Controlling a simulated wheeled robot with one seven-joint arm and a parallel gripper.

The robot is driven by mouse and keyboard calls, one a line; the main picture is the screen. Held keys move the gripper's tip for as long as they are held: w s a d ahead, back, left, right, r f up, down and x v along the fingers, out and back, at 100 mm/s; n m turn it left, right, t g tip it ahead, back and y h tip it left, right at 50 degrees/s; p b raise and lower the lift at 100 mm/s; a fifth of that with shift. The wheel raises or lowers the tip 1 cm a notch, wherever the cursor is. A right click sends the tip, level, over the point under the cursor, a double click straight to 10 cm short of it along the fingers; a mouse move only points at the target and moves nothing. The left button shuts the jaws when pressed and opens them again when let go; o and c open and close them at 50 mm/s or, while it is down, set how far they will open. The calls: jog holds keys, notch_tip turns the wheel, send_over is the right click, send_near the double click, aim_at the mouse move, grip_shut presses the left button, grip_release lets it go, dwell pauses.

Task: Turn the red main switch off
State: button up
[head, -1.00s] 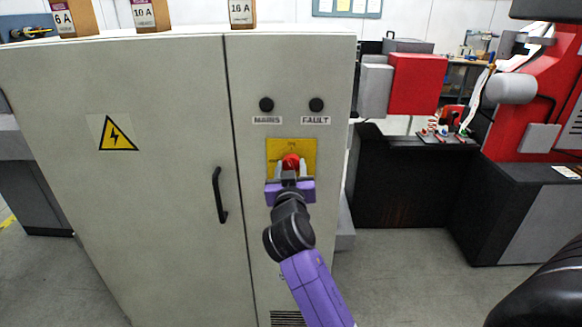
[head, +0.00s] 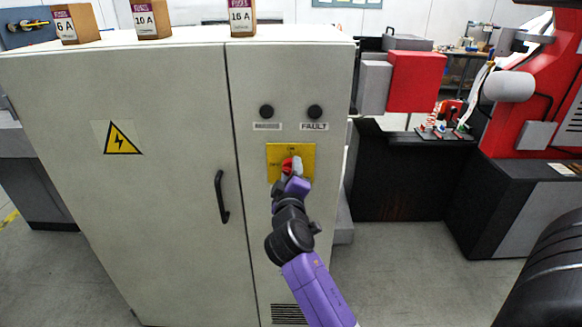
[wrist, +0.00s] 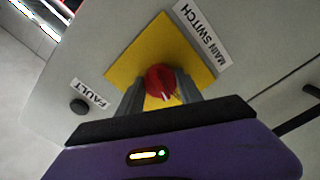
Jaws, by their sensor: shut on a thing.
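The red main switch (head: 287,165) sits on a yellow plate (head: 307,166) on the right door of the grey cabinet. The wrist view shows the red knob (wrist: 161,80) between the grey fingers of my gripper (wrist: 161,88), in front of the yellow plate (wrist: 124,71) with a "MAIN SWITCH" label beside it. My gripper (head: 291,169) is shut on the knob, one finger on each side, and is rolled to a slant in the head view. The fingers and purple gripper body hide part of the knob and plate, so I cannot read the knob's exact position.
The cabinet (head: 170,90) has a black door handle (head: 221,197) left of my arm and two dark round lamps above the switch. Boxes marked in amps, such as the 16 A box (head: 243,17), stand on top. Red and black machinery (head: 415,180) stands at the right.

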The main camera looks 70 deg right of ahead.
jog(key=shift+n+p, duration=0.8)
jog(key=shift+n, duration=0.8)
jog(key=o, duration=1.4)
jog(key=shift+c, duration=0.2)
jog(key=b+v, duration=0.2)
jog(key=v, duration=0.6)
jog(key=shift+w, duration=0.1)
